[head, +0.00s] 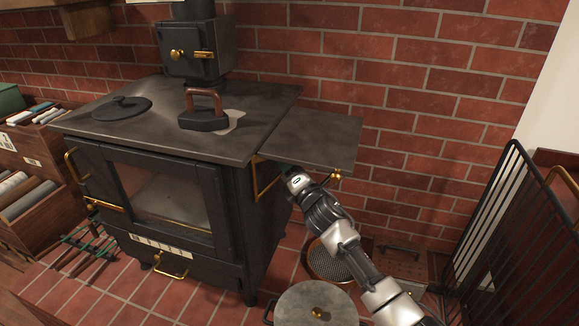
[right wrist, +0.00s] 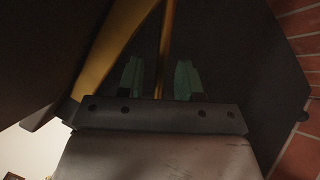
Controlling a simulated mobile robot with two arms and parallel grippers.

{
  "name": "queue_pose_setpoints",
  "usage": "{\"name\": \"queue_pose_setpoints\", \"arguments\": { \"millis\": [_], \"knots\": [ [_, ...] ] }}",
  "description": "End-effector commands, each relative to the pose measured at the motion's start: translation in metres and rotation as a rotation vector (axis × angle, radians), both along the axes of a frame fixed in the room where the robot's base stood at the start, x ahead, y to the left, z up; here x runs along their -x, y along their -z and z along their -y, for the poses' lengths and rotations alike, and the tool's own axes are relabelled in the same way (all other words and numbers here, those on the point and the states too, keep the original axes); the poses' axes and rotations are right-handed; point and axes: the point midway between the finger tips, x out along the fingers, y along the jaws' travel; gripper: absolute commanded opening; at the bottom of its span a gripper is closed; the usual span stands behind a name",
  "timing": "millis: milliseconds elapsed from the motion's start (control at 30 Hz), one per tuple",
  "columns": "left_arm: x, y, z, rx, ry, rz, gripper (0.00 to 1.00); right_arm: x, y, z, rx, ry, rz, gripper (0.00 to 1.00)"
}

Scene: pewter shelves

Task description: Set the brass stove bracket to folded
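The brass stove bracket (head: 255,179) is on the stove's right side, under the side shelf (head: 318,139), which is level. In the right wrist view, a wide slanting brass bar (right wrist: 113,45) is on the left and a thinner brass bar (right wrist: 167,45) runs upright between the fingers. My right gripper (right wrist: 159,80) is open, its two teal fingertips apart on either side of the thin bar; contact cannot be told. In the head view my right arm reaches up under the shelf, and its fingertips are hidden. My left gripper is not in view.
The black stove (head: 165,195) carries a flat iron (head: 204,117) and a round lid (head: 121,109). A lidded pot (head: 315,305) stands on the tiles below my arm. A black fire screen (head: 500,240) is at the right. The brick wall (head: 430,100) is close behind the shelf.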

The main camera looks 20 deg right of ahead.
Motion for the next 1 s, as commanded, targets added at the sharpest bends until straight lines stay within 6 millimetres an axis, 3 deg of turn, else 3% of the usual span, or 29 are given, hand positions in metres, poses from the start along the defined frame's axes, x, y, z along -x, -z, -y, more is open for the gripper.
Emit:
{"name": "queue_pose_setpoints", "arguments": {
  "millis": [67,300,667,1000],
  "knots": [
    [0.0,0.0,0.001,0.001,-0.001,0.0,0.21,0.0,0.0,0.0,0.0,0.0,0.0,0.33],
    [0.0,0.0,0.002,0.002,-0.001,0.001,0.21,0.0,0.0,0.0,0.0,0.0,0.0,0.0],
    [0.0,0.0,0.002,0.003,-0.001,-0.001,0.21,-0.001,0.0,0.0,0.001,-0.011,0.0,0.0],
    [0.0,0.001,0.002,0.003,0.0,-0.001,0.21,-0.016,0.001,0.0,0.007,-0.168,0.0,0.0]
  ]
}}
